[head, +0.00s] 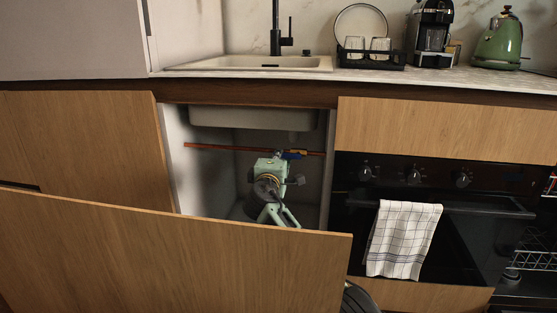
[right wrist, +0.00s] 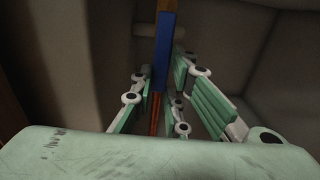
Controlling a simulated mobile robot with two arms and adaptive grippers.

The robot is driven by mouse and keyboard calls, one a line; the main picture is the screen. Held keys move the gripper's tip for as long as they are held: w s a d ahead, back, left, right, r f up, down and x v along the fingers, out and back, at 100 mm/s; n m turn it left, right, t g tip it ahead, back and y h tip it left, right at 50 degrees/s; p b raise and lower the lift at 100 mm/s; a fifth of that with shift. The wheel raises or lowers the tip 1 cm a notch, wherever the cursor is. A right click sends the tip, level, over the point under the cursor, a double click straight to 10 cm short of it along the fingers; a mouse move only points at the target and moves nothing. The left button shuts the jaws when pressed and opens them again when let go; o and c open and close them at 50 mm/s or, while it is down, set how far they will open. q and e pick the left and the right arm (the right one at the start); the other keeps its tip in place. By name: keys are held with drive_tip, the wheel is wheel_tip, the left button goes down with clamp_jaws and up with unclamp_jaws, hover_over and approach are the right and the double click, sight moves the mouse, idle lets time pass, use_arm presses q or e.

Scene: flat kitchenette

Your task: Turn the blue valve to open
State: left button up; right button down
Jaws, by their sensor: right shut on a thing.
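The blue valve (head: 291,154) sits on a thin copper pipe (head: 222,147) that runs level across the open cabinet under the sink. My right gripper (head: 279,158), pale green, reaches up inside the cabinet at the valve and partly covers it. In the right wrist view, the blue handle (right wrist: 164,48) stands between the two fingers of the gripper (right wrist: 162,88), and the fingers are shut on it. A piece of the copper pipe (right wrist: 154,115) shows behind, between the fingers. My left gripper is not in view.
A wooden door panel (head: 170,262) stands open across the front left. The sink basin (head: 250,117) hangs above the pipe. The oven (head: 470,225) with a checked towel (head: 403,238) is to the right. The cabinet's left side wall (head: 187,180) is close to the pipe's end.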

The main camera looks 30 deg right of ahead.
drive_tip(key=c, duration=1.8)
unclamp_jaws()
drive_tip(key=shift+o, duration=0.4)
drive_tip(key=v, duration=1.2)
